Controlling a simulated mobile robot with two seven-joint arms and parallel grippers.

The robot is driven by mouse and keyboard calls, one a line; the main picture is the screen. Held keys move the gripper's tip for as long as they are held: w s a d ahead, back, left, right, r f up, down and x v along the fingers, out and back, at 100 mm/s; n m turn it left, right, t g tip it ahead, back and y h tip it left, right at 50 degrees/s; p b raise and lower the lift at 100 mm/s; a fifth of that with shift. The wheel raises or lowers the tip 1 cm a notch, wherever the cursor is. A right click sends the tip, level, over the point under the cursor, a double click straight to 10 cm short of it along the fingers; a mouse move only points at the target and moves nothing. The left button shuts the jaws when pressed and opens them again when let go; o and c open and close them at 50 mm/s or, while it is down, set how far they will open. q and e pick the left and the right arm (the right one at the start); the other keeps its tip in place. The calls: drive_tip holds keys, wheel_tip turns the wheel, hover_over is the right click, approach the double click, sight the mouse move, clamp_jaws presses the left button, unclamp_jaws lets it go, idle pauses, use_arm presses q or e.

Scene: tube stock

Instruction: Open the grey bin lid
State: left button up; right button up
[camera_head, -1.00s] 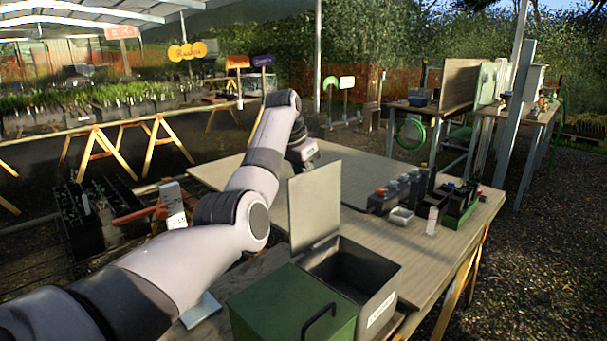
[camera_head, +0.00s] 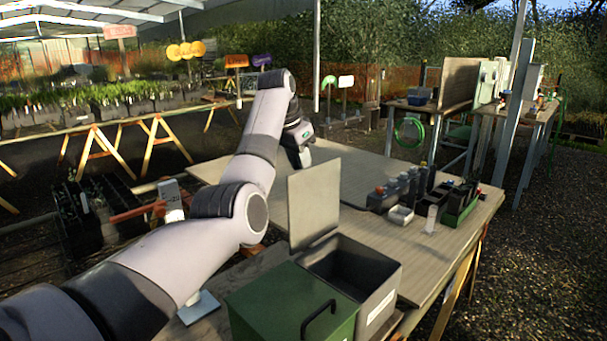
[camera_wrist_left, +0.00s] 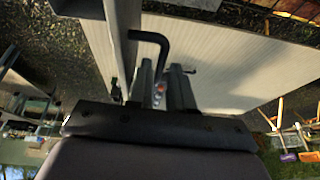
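The grey bin (camera_head: 384,293) stands on the near part of the bench. Its pale grey lid (camera_head: 314,198) stands upright at the bin's back edge, and the dark inside shows. In the left wrist view the lid (camera_wrist_left: 122,40) is seen nearly edge-on, with its black handle (camera_wrist_left: 150,37) sticking out. My left gripper (camera_wrist_left: 161,88) has its fingers apart, with a gap showing between them. They are close to the handle's bent end; contact is unclear. In the head view the lid hides the fingertips. My right gripper is in neither view.
A green bin (camera_head: 280,305) with a shut lid and black handle stands left of the grey bin. Dark bottles (camera_head: 400,188), a small white tray (camera_head: 401,215) and a green crate (camera_head: 460,208) stand at the bench's right. The bench middle (camera_head: 375,240) is clear.

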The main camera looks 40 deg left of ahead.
use_arm(q)
drive_tip(key=shift+v, duration=1.7)
drive_tip(key=shift+f, duration=0.1)
